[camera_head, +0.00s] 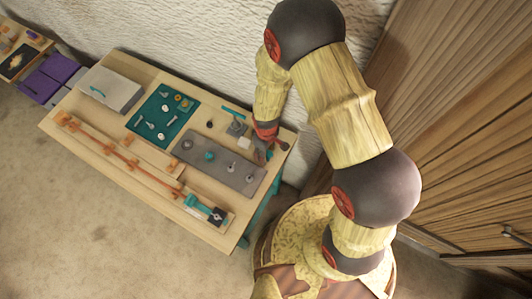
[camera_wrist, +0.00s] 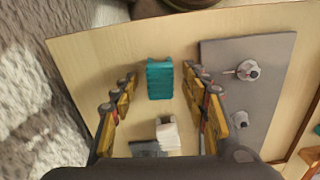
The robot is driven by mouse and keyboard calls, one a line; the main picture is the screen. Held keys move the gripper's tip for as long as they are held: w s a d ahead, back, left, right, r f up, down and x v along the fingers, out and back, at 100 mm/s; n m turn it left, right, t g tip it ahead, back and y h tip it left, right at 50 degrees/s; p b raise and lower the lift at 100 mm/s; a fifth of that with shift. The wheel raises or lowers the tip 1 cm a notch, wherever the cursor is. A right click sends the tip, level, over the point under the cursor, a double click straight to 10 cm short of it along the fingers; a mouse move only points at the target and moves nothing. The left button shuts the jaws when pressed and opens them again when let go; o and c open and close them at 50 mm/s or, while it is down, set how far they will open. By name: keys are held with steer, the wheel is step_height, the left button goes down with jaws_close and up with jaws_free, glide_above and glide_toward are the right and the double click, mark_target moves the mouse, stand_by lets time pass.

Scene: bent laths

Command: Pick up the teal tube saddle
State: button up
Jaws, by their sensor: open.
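The teal tube saddle (camera_wrist: 160,78) is a small ribbed block lying on the pale wooden table top (camera_wrist: 95,65) in the wrist view. My gripper (camera_wrist: 157,77) is open, with one yellow-and-dark finger on each side of the saddle and visible gaps between. I cannot tell how far above the saddle the fingertips are. In the head view my gripper (camera_head: 261,155) is over the table's right end, beside the grey board (camera_head: 236,178). I cannot make out the saddle there; my gripper and arm seem to hide it.
A white block (camera_wrist: 167,135) stands near the saddle, with a grey piece beside it. The grey board (camera_wrist: 238,110) carries upright pegs. A teal tray (camera_head: 148,132), a grey box (camera_head: 106,91) and a long lath fixture (camera_head: 125,160) occupy the rest. A wall runs along the back.

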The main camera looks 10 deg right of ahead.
steer(key=shift+f, duration=0.35)
steer(key=shift+c, duration=0.6)
steer(key=c, duration=0.9)
